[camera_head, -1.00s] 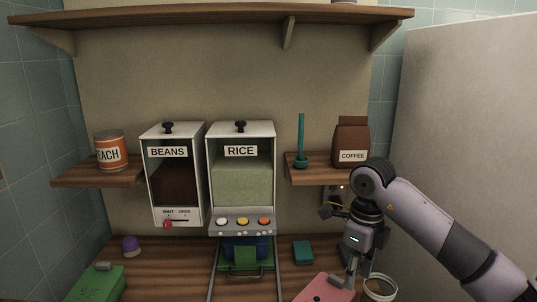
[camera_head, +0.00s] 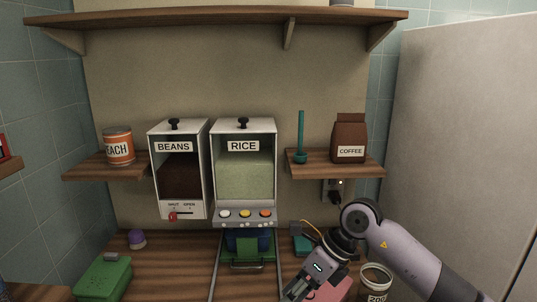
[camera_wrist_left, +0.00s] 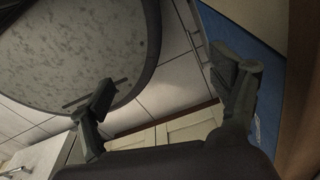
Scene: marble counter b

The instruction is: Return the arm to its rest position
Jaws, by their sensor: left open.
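My right arm comes in from the right in the head view, bent at its elbow joint. Its gripper (camera_head: 292,292) points down and left over the counter's front, beside the pink board (camera_head: 332,291). The fingers are small and run to the bottom edge, so their opening and anything between them cannot be told. My left arm is not in the head view. In the left wrist view my left gripper (camera_wrist_left: 165,76) has its two fingers wide apart, with nothing between them. Beyond them are a round grey speckled surface (camera_wrist_left: 75,45), floor tiles and pale cabinet doors (camera_wrist_left: 180,128).
BEANS (camera_head: 179,180) and RICE (camera_head: 244,175) dispensers stand at the back. A green box (camera_head: 104,279), purple-topped item (camera_head: 137,240), teal block (camera_head: 302,245) and white jar (camera_head: 376,280) are on the counter. A peach can (camera_head: 119,147) and coffee bag (camera_head: 349,138) sit on side shelves.

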